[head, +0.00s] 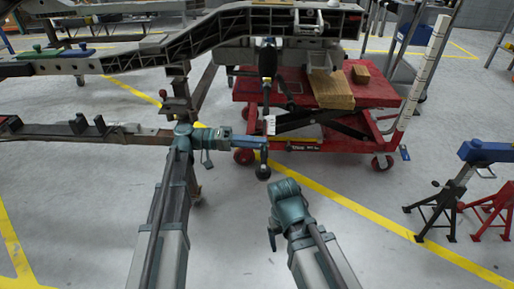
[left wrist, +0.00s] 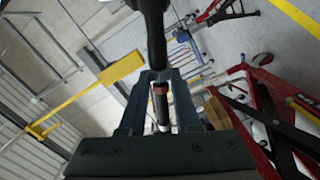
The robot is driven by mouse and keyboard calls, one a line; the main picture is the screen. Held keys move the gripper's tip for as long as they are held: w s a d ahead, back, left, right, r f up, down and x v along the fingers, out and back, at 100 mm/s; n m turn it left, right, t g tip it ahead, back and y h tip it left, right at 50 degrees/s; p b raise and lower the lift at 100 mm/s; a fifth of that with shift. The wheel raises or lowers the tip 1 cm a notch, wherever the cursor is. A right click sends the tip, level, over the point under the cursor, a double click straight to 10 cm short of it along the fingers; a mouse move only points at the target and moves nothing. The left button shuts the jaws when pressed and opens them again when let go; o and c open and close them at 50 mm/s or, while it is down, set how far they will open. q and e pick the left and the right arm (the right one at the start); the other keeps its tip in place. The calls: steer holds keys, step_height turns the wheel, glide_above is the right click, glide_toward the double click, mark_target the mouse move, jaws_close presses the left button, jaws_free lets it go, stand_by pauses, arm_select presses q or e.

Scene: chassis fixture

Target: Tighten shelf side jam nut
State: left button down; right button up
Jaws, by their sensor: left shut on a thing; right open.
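A dark upright rod (head: 266,98) hangs below the chassis frame (head: 190,45) in the head view, with a white tag on it and a round black end (head: 263,172) at the bottom. My left gripper (head: 262,144) reaches in from the left and is shut around the rod's lower part. In the left wrist view the rod (left wrist: 155,35) runs between the fingers (left wrist: 160,92), with an orange-red band there. The jam nut cannot be made out separately from the rod. My right gripper (head: 273,235) is open, lower and apart from the rod, with nothing seen in it.
A red lift cart (head: 385,92) with wooden blocks (head: 330,90) stands behind the rod. A rusty beam (head: 60,133) lies to the left. Black (head: 437,210) and red (head: 492,205) jack stands are at the right. The floor around my right gripper is clear.

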stand_by(0.4)
arm_select(q)
steer(key=c, duration=0.6)
jaws_free()
steer(key=a, duration=1.3)
steer(key=shift+w+a, duration=0.35)
